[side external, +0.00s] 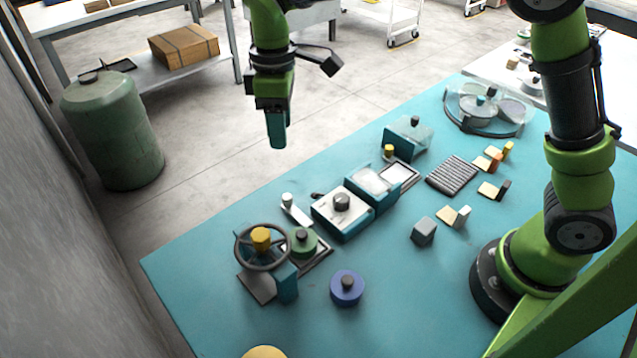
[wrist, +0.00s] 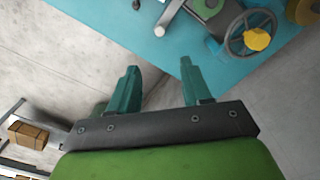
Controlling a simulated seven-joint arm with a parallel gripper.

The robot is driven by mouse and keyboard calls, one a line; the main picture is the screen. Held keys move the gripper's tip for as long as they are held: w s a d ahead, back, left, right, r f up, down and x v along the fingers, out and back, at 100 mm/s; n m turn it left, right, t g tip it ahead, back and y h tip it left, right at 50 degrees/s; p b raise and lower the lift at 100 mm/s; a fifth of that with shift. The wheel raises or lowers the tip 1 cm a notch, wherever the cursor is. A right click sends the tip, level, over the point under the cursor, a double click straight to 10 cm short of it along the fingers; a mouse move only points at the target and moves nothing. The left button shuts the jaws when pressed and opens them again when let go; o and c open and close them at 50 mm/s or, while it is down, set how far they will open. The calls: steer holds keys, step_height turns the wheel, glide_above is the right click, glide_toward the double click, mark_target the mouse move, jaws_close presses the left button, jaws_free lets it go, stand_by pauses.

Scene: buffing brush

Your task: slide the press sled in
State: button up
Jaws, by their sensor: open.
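A press with a dark handwheel (side external: 262,247) and yellow hub stands at the near left of the teal table. Beside it, on its right, a green disc with a dark knob (side external: 303,243) sits on a dark base; this looks like the press sled, but I cannot be sure. Part of the disc is behind the wheel's rim. In the wrist view the handwheel (wrist: 237,35) is at upper right and the green disc (wrist: 207,6) is at the top edge. My gripper (side external: 278,146) hangs high beyond the table's far left edge, apart from everything. Its fingers (wrist: 158,70) are open and empty.
A blue disc (side external: 347,288) lies right of the press. A white-topped teal box (side external: 342,213) and a white piece with a knob (side external: 296,210) stand behind it. A grey cube (side external: 424,231) is further right. The table's front middle is clear.

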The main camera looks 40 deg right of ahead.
mark_target(286, 196)
step_height(286, 196, down, 17)
steer(key=shift+r, duration=0.15)
stand_by(0.5)
jaws_close()
